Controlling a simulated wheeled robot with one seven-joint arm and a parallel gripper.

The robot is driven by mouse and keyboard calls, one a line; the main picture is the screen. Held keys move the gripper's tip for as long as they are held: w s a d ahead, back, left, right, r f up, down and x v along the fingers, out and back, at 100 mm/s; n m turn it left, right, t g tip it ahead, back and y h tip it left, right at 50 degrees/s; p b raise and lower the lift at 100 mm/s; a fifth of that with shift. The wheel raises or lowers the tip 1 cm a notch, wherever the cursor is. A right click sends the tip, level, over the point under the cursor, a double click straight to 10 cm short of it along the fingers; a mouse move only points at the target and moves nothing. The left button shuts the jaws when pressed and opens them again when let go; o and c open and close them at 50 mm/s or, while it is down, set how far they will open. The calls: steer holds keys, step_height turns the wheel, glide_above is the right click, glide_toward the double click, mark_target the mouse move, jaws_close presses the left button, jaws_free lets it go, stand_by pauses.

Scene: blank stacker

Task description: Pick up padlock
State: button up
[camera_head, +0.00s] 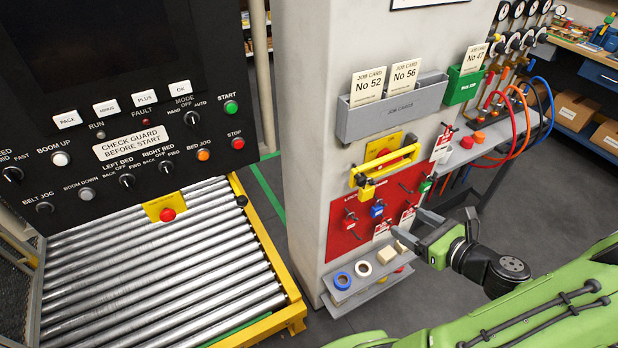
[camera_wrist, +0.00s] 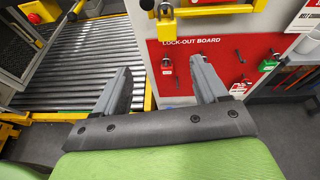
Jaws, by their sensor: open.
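Several padlocks are at the red lock-out board (camera_head: 340,241), and which one is meant cannot be told. A yellow padlock (camera_head: 367,191) hangs from a yellow bar above the board; it also shows at the top of the wrist view (camera_wrist: 167,29). A blue padlock (camera_head: 377,211) and a red padlock (camera_head: 350,223) hang on the board. A green padlock (camera_head: 425,187) hangs at its right, also seen in the wrist view (camera_wrist: 266,65). My gripper (camera_head: 408,224) is open in front of the board's lower right. Its fingers (camera_wrist: 161,66) are apart, with nothing held between them.
A grey shelf (camera_head: 345,294) below the board holds tape rolls and small blocks. A grey job-card holder (camera_head: 395,112) is above. A roller conveyor (camera_head: 160,265) with a yellow frame lies left. A side ledge (camera_head: 490,140) with hoses stands right.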

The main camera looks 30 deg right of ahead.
steer(key=m, duration=0.1)
steer(key=b, duration=0.1)
glide_toward(370, 192)
steer(key=x, duration=0.3)
steer(key=shift+t+h, duration=0.3)
steer(key=x, duration=0.6)
steer(key=shift+a+f, duration=0.1)
steer(key=shift+a, duration=0.1)
steer(key=shift+s, duration=0.2)
steer(key=shift+c, duration=1.2)
steer(key=c, duration=1)
